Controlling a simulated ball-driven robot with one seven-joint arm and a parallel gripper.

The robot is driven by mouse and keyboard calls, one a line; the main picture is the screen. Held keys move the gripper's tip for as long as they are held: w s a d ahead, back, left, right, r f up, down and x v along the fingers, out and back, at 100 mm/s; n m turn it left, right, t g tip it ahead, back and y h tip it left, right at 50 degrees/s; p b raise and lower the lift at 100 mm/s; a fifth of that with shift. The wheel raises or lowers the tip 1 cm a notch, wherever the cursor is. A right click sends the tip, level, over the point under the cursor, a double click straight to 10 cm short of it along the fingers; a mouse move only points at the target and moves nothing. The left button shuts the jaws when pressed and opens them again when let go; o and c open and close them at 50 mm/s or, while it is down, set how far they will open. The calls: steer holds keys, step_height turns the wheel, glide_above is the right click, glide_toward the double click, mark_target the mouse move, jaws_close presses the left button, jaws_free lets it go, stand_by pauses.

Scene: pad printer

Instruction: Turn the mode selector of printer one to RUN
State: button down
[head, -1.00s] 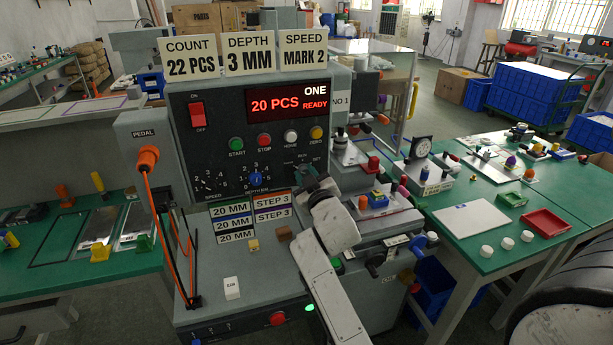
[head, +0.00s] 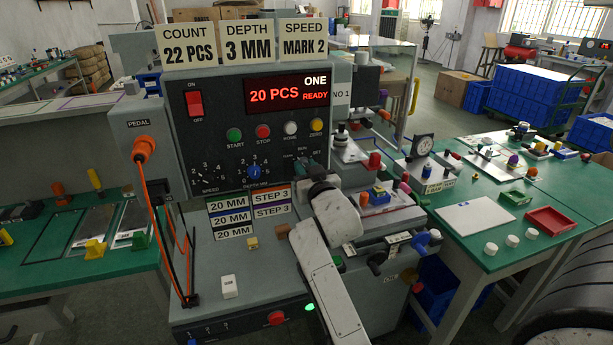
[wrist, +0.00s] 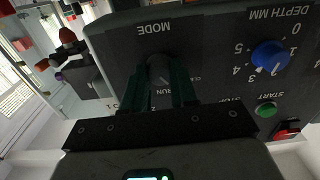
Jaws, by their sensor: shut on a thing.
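Printer one (head: 240,105) stands in front of me, its red display reading "ONE", "20 PCS" and "READY". Its mode selector (wrist: 158,66) is a dark round knob under the upside-down word MODE in the wrist view. My gripper (wrist: 158,84) is shut on this knob, one dark green finger at each side. A RUN label shows beside the right finger in the wrist view. The fingers hide part of the knob, so its pointer is unclear.
A blue depth knob (head: 254,172) and a speed knob (head: 204,177) sit left of my gripper. Step labels (head: 270,203) stand below the panel. A green table (head: 480,250) with a white board and red tray lies right. An orange cable hangs at the left.

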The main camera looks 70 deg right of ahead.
steer(key=m+b, duration=0.2)
steer(key=m, duration=0.1)
steer(key=shift+f+m, duration=0.1)
steer(key=shift+m, duration=0.2)
steer(key=shift+m+b, duration=0.95)
steer(key=shift+m, duration=0.65)
steer(key=c, duration=0.9)
jaws_free()
steer(key=b+v, duration=0.1)
steer(key=v, duration=1)
steer(key=shift+b, duration=0.4)
steer(key=shift+w, duration=0.1)
